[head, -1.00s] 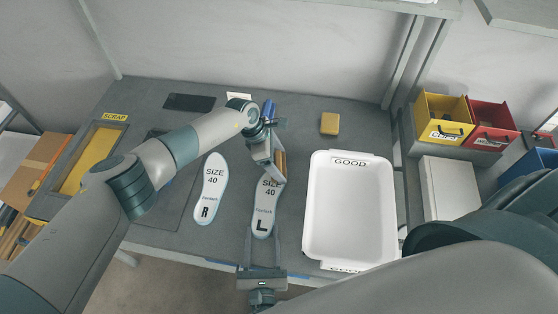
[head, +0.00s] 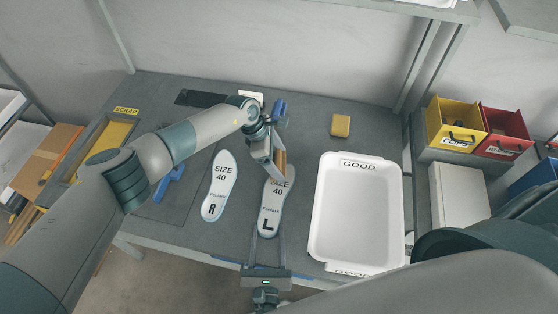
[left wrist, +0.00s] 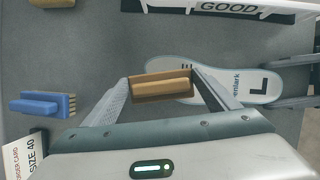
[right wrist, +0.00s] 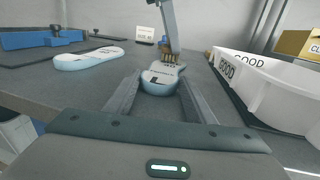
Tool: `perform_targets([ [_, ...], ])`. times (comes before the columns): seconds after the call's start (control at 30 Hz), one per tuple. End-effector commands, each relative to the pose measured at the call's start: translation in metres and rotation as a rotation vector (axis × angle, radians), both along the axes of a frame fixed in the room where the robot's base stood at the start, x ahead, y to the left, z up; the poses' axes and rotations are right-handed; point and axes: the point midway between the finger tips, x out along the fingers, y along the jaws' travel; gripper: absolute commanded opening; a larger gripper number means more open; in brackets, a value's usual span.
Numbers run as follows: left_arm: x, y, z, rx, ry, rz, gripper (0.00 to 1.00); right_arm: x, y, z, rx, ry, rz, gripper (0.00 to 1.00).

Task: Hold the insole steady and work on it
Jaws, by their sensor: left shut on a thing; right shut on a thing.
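The white left insole (head: 272,212), marked SIZE 40 and L, lies on the grey table with its heel toward me. My right gripper (head: 270,234) is shut on its heel end, one finger on each side; the right wrist view also shows this insole (right wrist: 160,82). My left gripper (left wrist: 162,82) is shut on a brown wooden brush (left wrist: 160,88) at the insole's toe end. In the right wrist view the brush's bristles (right wrist: 172,59) point down at the toe; whether they touch is hard to tell. The matching insole (head: 219,186), marked R, lies to the left.
A white GOOD tray (head: 314,215) stands close on the right. A blue tool (head: 170,182) and a yellow SCRAP bin (head: 103,147) are at left. Yellow (head: 455,128) and red bins stand at far right.

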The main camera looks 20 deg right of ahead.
Motion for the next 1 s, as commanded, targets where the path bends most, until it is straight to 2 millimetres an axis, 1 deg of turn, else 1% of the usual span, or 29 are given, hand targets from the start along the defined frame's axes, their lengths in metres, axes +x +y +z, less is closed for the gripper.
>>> perform_targets([
  [0.7,0.001,0.0,0.059,-0.003,-0.001,0.0,0.56,0.0,0.0,0.0,0.0,0.001,0.0,0.24],
  [0.83,0.0,0.0,0.065,-0.001,-0.001,-0.001,0.56,0.0,0.0,0.0,0.0,0.001,0.0,0.24],
  [1.0,0.0,0.0,0.066,-0.001,0.0,0.0,0.56,0.0,0.0,0.0,0.0,0.001,0.0,0.24],
])
